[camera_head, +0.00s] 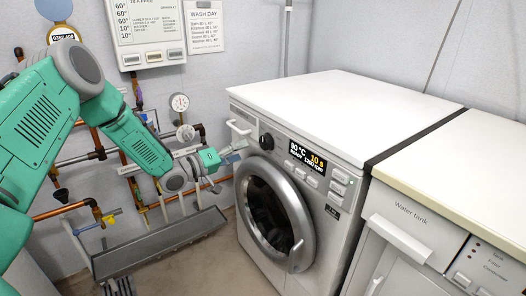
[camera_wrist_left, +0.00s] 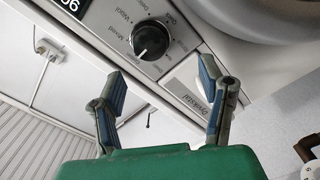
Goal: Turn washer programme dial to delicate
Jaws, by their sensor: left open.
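The washer (camera_head: 335,165) is a white front-loader with a round door (camera_head: 275,212). Its programme dial (camera_head: 266,141) is a dark knob left of the display. In the left wrist view the dial (camera_wrist_left: 151,40) is black with a silver rim, ringed by small programme words, "Mixed" among them. A pale mark shows at its lower left edge; which word it points to I cannot tell. My left gripper (camera_head: 233,150) is open and empty, just left of the dial. In the left wrist view its spread fingers (camera_wrist_left: 162,78) stand short of the dial, apart from it. My right gripper is out of view.
The display (camera_head: 307,158) reads 90 °C, with buttons beneath it. A drawer front (camera_wrist_left: 186,88) lies beside the dial. A water tank cabinet (camera_head: 400,235) stands right of the washer. Pipes and gauges (camera_head: 180,102) line the wall, above a grey trough (camera_head: 160,245).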

